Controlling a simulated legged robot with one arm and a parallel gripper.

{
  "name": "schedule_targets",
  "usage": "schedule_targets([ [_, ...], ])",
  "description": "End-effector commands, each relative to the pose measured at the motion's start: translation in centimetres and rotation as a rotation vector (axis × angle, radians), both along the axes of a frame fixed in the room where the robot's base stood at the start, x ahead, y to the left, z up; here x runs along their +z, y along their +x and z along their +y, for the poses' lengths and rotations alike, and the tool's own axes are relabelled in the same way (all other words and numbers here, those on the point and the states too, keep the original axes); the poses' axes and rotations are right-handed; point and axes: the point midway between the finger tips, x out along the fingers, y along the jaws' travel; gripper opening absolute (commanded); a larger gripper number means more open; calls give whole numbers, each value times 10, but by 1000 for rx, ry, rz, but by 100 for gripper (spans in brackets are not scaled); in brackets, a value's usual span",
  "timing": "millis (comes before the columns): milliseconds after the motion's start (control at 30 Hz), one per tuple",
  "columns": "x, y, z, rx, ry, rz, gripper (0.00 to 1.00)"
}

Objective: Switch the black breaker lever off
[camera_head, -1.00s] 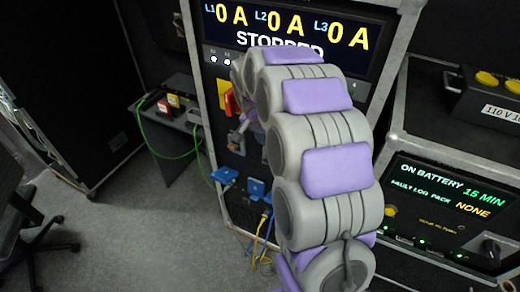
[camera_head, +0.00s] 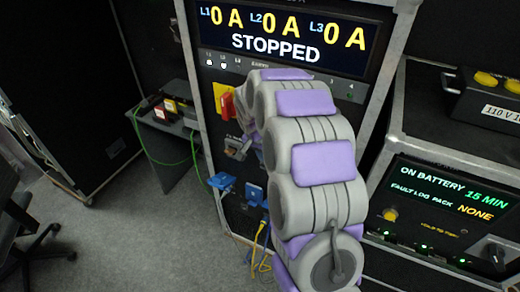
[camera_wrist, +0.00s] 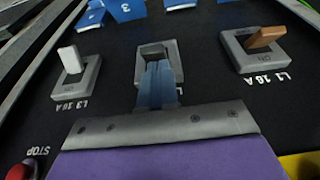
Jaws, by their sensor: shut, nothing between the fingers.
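The black breaker lever (camera_wrist: 153,49) sits on the middle grey breaker base (camera_wrist: 174,64) in the wrist view, between two other breakers. My gripper (camera_wrist: 158,68) has its blue fingers shut together and empty. The fingertips are right at the black lever and overlap its near side in the picture; I cannot tell whether they touch it. The fingers hide part of the lever and its base, so its exact position is unclear. In the head view my arm hides the gripper and the black lever.
A white lever (camera_wrist: 70,59) marked L3 stands on the left and a brown lever (camera_wrist: 265,37) marked L1 on the right, both close. A red stop button (camera_wrist: 21,171) is at lower left. Blue plugs (camera_wrist: 125,8) lie beyond. The display (camera_head: 285,35) reads STOPPED.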

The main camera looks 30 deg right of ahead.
Motion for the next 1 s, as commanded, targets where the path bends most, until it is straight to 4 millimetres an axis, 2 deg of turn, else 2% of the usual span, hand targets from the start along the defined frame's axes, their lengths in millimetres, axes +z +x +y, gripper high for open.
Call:
schedule_targets([
  [33,-9,1,-1,-1,0,3,0],
  [200,-18,3,-4,0,-1,-2,0],
  [1000,-22,0,0,0,0,-3,0],
])
